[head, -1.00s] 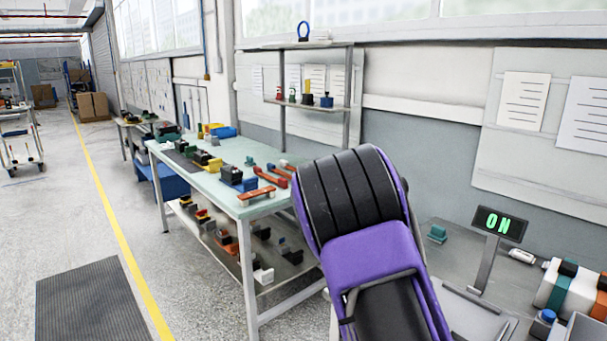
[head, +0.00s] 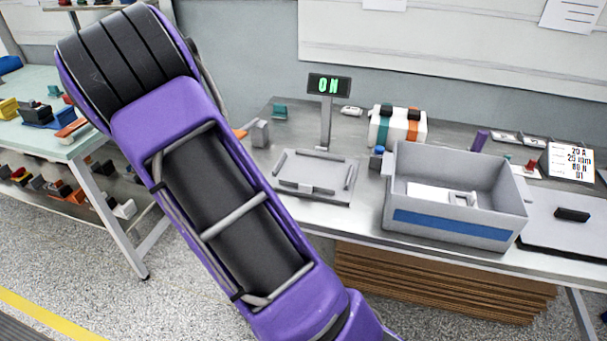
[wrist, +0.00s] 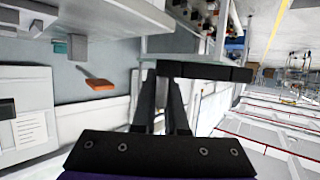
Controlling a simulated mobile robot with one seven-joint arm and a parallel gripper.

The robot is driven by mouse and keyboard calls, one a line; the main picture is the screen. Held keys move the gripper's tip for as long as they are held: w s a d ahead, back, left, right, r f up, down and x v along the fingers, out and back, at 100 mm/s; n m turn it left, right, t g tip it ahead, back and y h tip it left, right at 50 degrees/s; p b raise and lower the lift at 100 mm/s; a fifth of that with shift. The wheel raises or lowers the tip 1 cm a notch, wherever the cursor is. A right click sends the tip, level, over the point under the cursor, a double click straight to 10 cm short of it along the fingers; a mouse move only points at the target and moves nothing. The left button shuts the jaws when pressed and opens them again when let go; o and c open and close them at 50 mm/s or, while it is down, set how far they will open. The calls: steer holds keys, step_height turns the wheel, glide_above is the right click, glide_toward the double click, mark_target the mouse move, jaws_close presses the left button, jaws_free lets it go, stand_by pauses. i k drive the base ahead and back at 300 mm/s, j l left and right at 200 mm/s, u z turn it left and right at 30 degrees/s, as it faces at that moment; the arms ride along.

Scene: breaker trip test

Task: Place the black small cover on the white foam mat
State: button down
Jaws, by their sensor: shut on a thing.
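In the wrist view my gripper (wrist: 165,100) has its two black fingers close together, shut on a flat dark piece (wrist: 205,70) at their tips, which looks like the black small cover. My gripper is hidden in the head view, where only my purple and black arm shows. A pale flat slab (head: 545,235) lies at the right end of the bench and may be the white foam mat; I cannot be sure. A small black bar (head: 572,214) rests on it. The held piece is well away from this slab.
A grey bin (head: 455,238) with a blue stripe stands on the bench, left of the slab. Further left are a grey tray fixture (head: 300,183), an ON display (head: 329,84) and a striped box (head: 400,125). A card stand (head: 570,162) stands behind the slab.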

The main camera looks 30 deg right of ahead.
mark_target(425, 197)
steer(key=j, duration=0.35)
steer(key=i+j, duration=0.15)
steer(key=j, duration=0.2)
steer(key=j+z, duration=0.55)
steer(key=l+z, duration=0.1)
steer(key=z, duration=2.05)
steer(key=i+j, duration=0.4)
